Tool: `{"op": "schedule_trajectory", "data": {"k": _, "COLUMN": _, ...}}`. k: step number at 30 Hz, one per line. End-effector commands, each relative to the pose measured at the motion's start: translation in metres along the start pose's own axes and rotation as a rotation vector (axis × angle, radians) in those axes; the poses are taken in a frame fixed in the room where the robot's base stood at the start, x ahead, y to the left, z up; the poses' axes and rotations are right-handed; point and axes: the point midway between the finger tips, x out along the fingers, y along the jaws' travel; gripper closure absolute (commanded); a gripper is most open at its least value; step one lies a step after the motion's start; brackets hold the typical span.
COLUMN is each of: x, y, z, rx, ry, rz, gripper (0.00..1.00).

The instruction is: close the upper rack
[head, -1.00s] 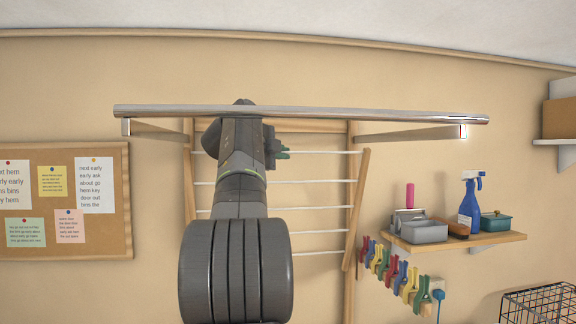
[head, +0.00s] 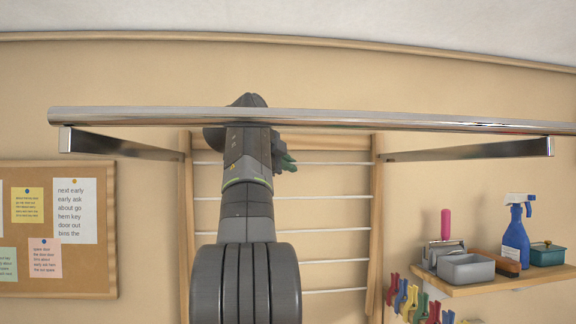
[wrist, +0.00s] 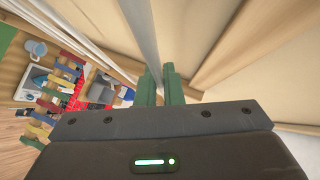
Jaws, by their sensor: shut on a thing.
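A wooden rack with several white rods (head: 325,200) is on the wall, behind my arm. Its wooden top rail (head: 335,142) and right side rail (head: 375,220) show in the head view. My gripper (head: 286,160) is beside the upper rods, with part of it hidden behind my arm and a chrome bar. In the wrist view my green fingers (wrist: 158,86) are shut on a pale rod (wrist: 148,40) that runs up between them. I cannot tell which of the rods it is.
The chrome bar (head: 330,118) on two side brackets (head: 125,146) crosses in front of my arm. A pin board (head: 60,270) hangs left. A shelf (head: 495,280) with a blue spray bottle (head: 515,235) and a grey bin (head: 467,268) is at right, above coloured clothespins (head: 412,300).

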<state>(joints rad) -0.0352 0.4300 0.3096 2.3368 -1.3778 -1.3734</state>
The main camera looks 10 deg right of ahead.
Motion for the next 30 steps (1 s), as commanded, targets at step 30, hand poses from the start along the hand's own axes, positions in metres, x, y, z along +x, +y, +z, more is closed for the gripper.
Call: {"op": "schedule_trajectory", "data": {"k": 30, "x": -0.06, "y": 0.0, "z": 0.001, "rx": 0.0, "ry": -0.004, "rz": -0.003, "gripper": 0.71}}
